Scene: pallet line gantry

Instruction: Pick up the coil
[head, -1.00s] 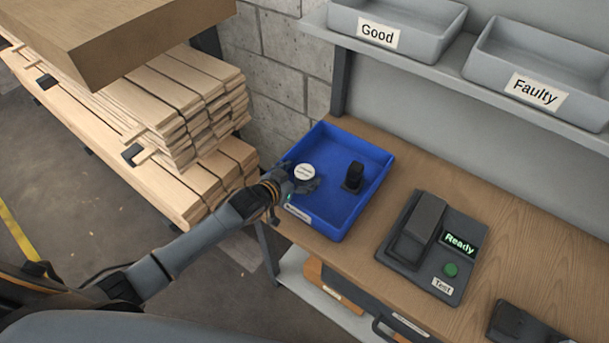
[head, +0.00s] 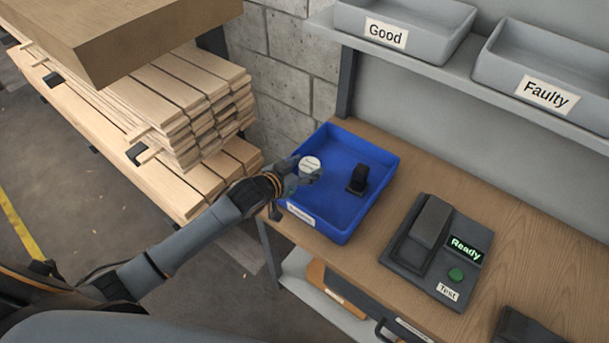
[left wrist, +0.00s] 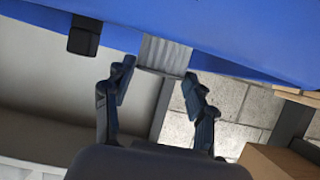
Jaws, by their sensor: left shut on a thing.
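In the left wrist view the coil (left wrist: 164,54) shows as a grey ribbed cylinder between the fingertips. My left gripper (head: 302,178) reaches over the tray's left side and is shut on the coil. The left wrist view shows the gripper (left wrist: 160,85) with a finger on each side of it. The coil's underside and any gap to the tray floor are hidden. My right gripper is out of view.
A black block (head: 358,179) stands in the tray, right of the coil. A test device (head: 436,250) reading "Ready" is on the wooden bench. Grey bins marked Good (head: 386,34) and Faulty (head: 545,95) sit on the shelf above. Stacked planks (head: 190,100) stand at left.

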